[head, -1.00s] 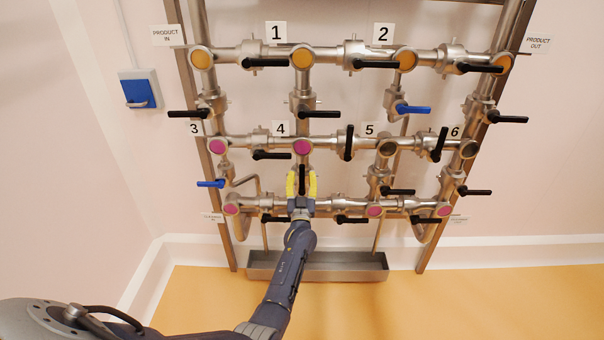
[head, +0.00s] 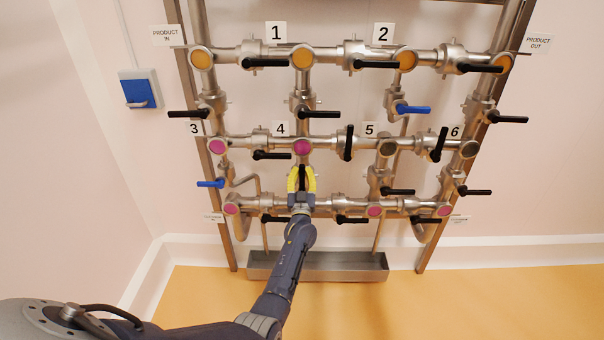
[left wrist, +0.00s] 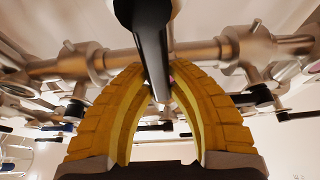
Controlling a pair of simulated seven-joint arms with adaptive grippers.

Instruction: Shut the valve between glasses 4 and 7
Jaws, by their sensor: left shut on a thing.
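Pink glass 4 (head: 301,147) is in the middle row, beside its "4" label (head: 281,128). Directly below it, a black valve handle (head: 302,174) points up and down, in line with the vertical pipe. My left gripper (head: 302,172), with yellow fingers, is shut on this handle. In the left wrist view, the black handle (left wrist: 152,45) runs down between the two yellow fingers (left wrist: 161,88). The lower pipe and the glass beneath are hidden behind my gripper; no "7" label is readable. My right gripper is not in view.
Near my gripper are a black handle on the left (head: 271,156), another at the lower left (head: 273,218) and one at the lower right (head: 352,219). An upright black handle (head: 348,143) is right of glass 4. A metal trough (head: 340,267) lies below.

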